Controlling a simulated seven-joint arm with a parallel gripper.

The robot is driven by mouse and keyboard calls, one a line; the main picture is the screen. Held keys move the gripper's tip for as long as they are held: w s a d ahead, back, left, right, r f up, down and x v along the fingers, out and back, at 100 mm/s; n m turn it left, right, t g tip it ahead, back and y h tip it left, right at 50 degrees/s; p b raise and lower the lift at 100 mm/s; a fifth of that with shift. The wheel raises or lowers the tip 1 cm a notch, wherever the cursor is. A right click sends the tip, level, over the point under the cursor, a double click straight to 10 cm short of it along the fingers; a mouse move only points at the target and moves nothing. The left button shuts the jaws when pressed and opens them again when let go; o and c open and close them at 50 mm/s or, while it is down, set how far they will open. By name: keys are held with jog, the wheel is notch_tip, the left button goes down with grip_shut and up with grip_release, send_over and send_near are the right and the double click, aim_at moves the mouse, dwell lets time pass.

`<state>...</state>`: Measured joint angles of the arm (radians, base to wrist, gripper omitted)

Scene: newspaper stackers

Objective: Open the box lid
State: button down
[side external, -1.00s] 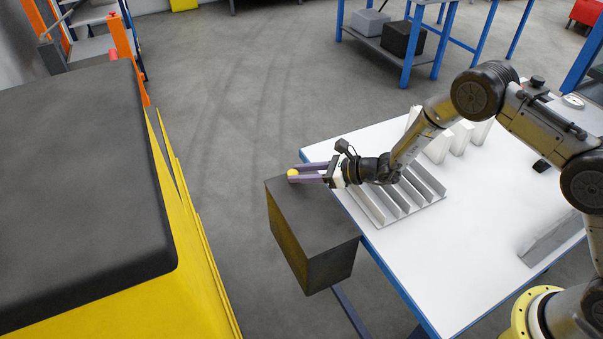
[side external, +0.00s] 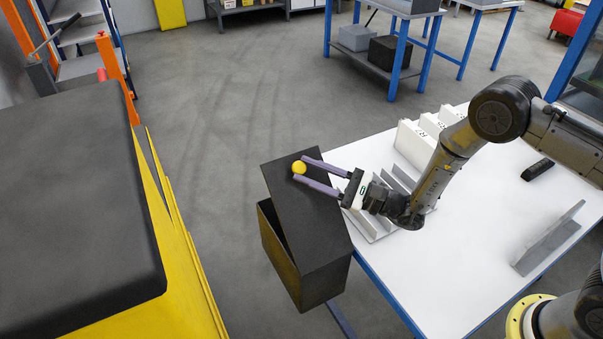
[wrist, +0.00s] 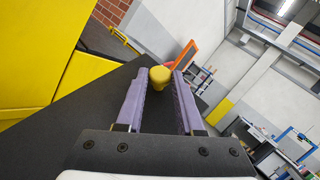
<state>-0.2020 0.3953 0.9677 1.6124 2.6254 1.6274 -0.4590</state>
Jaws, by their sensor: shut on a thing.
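A black box (side external: 277,248) stands beside the left edge of the white table. Its black lid (side external: 309,213) is tilted, with the far left side raised and a dark gap under it. A round yellow knob (side external: 299,167) sits on the raised part of the lid. My gripper (side external: 306,169) has its two purple fingers on either side of the knob and is shut on it. In the wrist view the knob (wrist: 160,76) shows between the fingertips, above the dark lid (wrist: 75,125). The inside of the box is mostly hidden.
The white table (side external: 440,260) carries a grey slotted rack (side external: 372,222), white upright blocks (side external: 412,145), a black object (side external: 537,170) and a grey angled piece (side external: 548,240). A large yellow container with a black top (side external: 75,200) stands at left. Floor lies clear between it and the box.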

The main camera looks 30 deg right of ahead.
jog(key=s+r+n+y, duration=0.3)
jog(key=s+n+y, duration=0.1)
jog(key=s, duration=0.4)
jog(key=shift+s+n+t+y, duration=0.3)
jog(key=shift+s+n+t, duration=0.1)
jog(key=shift+n, duration=0.2)
jog(key=shift+r, duration=0.1)
jog(key=c, duration=0.5)
grip_release()
